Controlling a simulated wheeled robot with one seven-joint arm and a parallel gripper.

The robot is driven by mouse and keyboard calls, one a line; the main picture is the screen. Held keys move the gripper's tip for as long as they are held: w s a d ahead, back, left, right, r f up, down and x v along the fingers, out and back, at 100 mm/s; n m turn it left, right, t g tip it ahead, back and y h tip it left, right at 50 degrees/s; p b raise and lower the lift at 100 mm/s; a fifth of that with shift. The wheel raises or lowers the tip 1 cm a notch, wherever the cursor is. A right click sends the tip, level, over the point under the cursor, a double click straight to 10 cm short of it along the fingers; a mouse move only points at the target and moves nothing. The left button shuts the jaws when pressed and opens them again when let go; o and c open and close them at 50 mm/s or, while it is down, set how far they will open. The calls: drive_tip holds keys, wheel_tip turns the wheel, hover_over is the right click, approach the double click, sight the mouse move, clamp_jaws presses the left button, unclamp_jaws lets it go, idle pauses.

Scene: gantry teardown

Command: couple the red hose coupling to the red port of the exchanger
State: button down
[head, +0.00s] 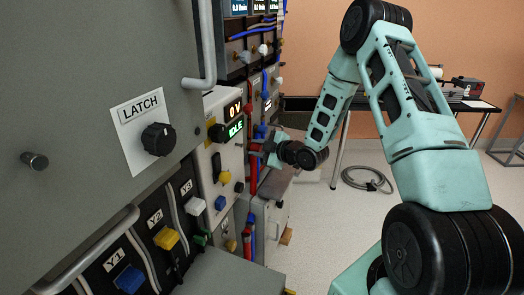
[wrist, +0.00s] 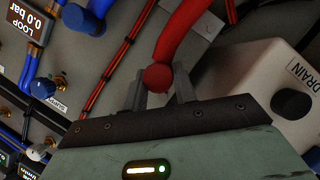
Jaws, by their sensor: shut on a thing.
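My gripper (wrist: 162,92) is shut on the red hose coupling (wrist: 157,77), with one grey finger on each side of it in the wrist view. A thick red hose (wrist: 183,32) runs up from the coupling. In the head view my gripper (head: 264,149) is at the far end of the row of panels, and a red hose (head: 253,172) hangs beside it. The coupling itself is too small to make out there. I cannot pick out the exchanger's red port in either view.
The wrist view shows a blue hose (wrist: 38,70), a LOOP display (wrist: 26,24) reading 0.0 bar and a white box (wrist: 280,75) marked DRAIN. A grey cabinet (head: 90,60) stands close on the left. The floor (head: 315,240) to the right is mostly clear.

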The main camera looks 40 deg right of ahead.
drive_tip(key=shift+w+a+b, duration=0.4)
drive_tip(key=shift+w+a, duration=0.15)
drive_tip(key=shift+w, duration=0.3)
idle(1.0)
drive_tip(key=c, duration=2.2)
unclamp_jaws()
drive_tip(key=shift+w+a, duration=0.25)
drive_tip(key=shift+w, duration=0.2)
drive_tip(key=c, duration=2.2)
unclamp_jaws()
drive_tip(key=c, duration=1)
unclamp_jaws()
drive_tip(key=shift+w+a, duration=0.1)
drive_tip(key=shift+c, duration=0.2)
drive_tip(key=d+f+b+v, duration=0.1)
drive_tip(key=b+v, duration=0.2)
drive_tip(key=v, duration=1.8)
drive_tip(key=shift+d, duration=0.15)
drive_tip(key=shift+f, duration=0.1)
